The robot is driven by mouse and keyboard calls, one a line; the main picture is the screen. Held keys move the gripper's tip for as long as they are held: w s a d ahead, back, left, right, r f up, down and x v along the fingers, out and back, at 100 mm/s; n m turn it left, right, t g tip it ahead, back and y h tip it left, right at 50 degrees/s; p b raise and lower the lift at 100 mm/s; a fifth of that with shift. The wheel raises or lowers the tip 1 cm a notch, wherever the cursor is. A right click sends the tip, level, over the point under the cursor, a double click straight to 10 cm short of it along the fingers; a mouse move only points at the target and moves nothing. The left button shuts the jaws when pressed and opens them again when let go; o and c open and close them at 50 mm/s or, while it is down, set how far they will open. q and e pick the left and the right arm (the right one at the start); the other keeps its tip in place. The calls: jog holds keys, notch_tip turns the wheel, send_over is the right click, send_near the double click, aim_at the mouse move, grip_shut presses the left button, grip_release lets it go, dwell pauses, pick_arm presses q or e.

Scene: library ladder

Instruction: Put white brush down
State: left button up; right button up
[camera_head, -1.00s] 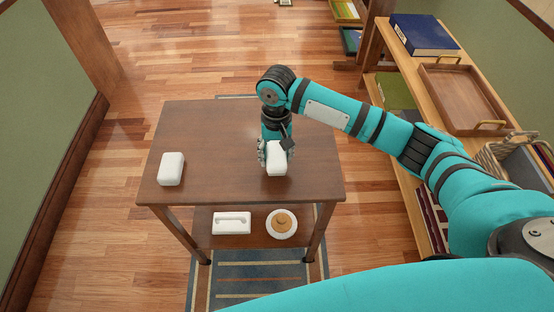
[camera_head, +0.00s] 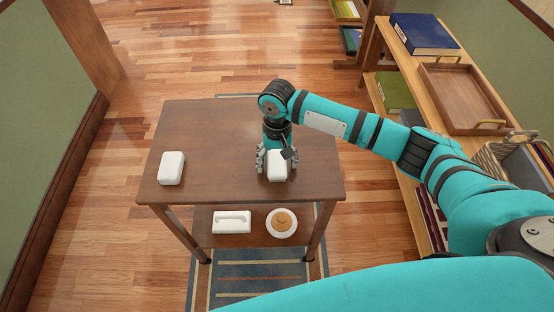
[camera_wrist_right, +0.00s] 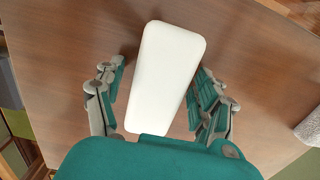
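The white brush (camera_head: 277,168) is a rounded white block on the front right part of the brown table (camera_head: 220,130). In the right wrist view the brush (camera_wrist_right: 165,75) lies between the spread fingers of my right gripper (camera_wrist_right: 160,95), with bare table visible along its sides. My right gripper (camera_head: 277,158) is open around it, low over the table. The brush's underside is hidden. My left gripper is not in view.
A second white block (camera_head: 171,168) lies at the table's left. The lower shelf holds a white handled item (camera_head: 232,222) and a round plate (camera_head: 282,232) with a tan piece. A side shelf at right holds a blue book (camera_head: 424,34) and wooden tray (camera_head: 464,97). The table's middle is clear.

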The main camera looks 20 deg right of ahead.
aim_at(277, 156)
notch_tip(277, 156, up, 12)
jog(key=shift+w+d+r, duration=0.15)
jog(key=shift+w, duration=0.2)
dwell(0.7)
